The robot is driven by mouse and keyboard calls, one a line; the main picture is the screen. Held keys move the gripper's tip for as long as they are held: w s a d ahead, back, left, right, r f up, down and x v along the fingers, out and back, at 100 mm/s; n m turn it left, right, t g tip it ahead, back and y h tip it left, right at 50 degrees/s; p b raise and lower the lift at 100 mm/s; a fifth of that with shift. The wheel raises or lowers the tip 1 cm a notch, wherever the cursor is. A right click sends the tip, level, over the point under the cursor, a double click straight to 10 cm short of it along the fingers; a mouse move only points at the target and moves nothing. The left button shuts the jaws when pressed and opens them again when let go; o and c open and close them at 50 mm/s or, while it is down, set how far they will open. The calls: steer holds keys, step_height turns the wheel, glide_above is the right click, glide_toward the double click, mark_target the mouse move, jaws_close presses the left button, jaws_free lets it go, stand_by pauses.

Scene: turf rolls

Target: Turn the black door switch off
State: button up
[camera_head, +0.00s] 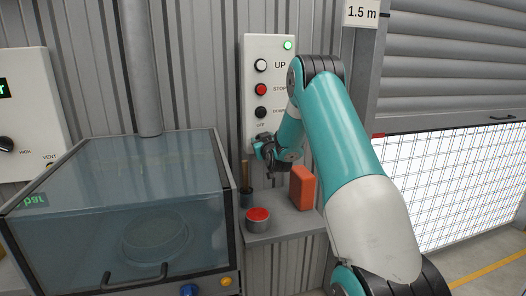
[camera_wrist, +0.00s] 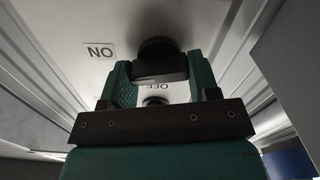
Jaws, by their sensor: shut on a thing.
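The white control panel (camera_head: 255,46) on the ribbed wall has a white UP button (camera_head: 260,65), a red STOP button (camera_head: 260,89) and a black DOWN button (camera_head: 260,112). An OFF label sits below them. A green lamp (camera_head: 288,45) glows at its top right. My gripper (camera_head: 264,149) is at the panel's lower part and hides the switch there. In the wrist view, my gripper's teal fingers (camera_wrist: 162,64) are shut on the black door switch (camera_wrist: 158,48). An ON label (camera_wrist: 100,51) lies left of it and an OFF label (camera_wrist: 157,87) shows between the fingers.
Below the panel, a small grey shelf (camera_head: 285,222) holds a red-topped tin (camera_head: 258,220), an orange block (camera_head: 302,188) and a dark cup with a brush (camera_head: 246,195). A clear-lidded box (camera_head: 110,200) stands left. A roller door (camera_head: 450,60) is partly raised over a white grid at right.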

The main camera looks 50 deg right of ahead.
steer(key=n+b, duration=0.1)
steer(key=b, duration=0.2)
steer(key=n+b, duration=0.2)
steer(key=b, duration=0.1)
steer(key=shift+f+n, duration=0.3)
steer(key=shift+f, duration=0.05)
steer(key=n+b, duration=0.4)
steer(key=b, duration=0.2)
steer(key=shift+n, duration=0.3)
steer(key=n+b, duration=0.4)
steer(key=shift+a+b, duration=0.1)
steer(key=shift+b, duration=0.2)
steer(key=shift+w+r+n+b, duration=0.1)
steer(key=shift+r+n+b, duration=0.05)
steer(key=shift+n+b, duration=1.1)
steer(key=shift+n, duration=0.25)
steer(key=o, duration=0.9)
